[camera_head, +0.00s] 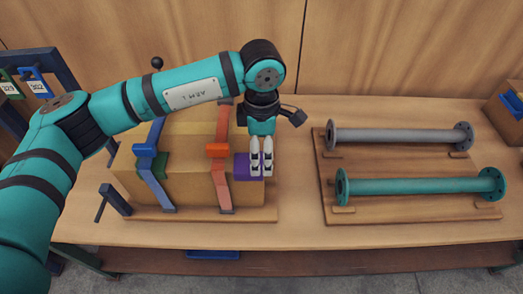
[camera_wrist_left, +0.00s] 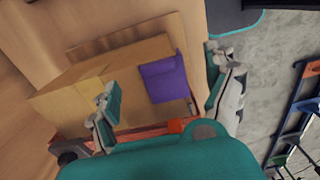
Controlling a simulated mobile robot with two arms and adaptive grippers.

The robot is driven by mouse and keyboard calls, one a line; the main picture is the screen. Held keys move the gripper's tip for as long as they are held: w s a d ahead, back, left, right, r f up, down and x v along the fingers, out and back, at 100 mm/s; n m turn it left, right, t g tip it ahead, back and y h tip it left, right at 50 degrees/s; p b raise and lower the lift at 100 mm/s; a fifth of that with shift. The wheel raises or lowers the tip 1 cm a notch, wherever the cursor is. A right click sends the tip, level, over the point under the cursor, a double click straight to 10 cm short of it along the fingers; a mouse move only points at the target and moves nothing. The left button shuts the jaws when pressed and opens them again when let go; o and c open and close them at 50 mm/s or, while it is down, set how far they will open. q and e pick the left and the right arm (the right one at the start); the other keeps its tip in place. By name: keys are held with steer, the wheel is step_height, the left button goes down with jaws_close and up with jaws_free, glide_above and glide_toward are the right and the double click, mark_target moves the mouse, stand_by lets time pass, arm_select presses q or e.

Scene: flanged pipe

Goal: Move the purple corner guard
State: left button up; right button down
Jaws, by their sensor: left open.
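The purple corner guard (camera_head: 242,167) sits on the right end of a cardboard box (camera_head: 190,185), beside the orange strap. In the left wrist view the guard (camera_wrist_left: 163,80) lies over the box edge, between my spread fingers in the picture. My left gripper (camera_head: 261,174) points down at the guard and hides part of it in the head view. It is open, with no object held. I cannot tell whether its fingers touch the guard. My right gripper is not in view.
An orange strap (camera_head: 222,187) and a blue strap (camera_head: 155,185) cross the box. Two flanged pipes, one grey (camera_head: 400,136) and one teal (camera_head: 420,186), lie on a wooden board (camera_head: 390,211) to the right. Bare tabletop (camera_head: 298,180) separates box and board.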

mark_target(261, 159)
arm_select(q)
steer(key=shift+f+p, duration=0.3)
steer(key=shift+f, duration=1.25)
steer(key=c, duration=1.3)
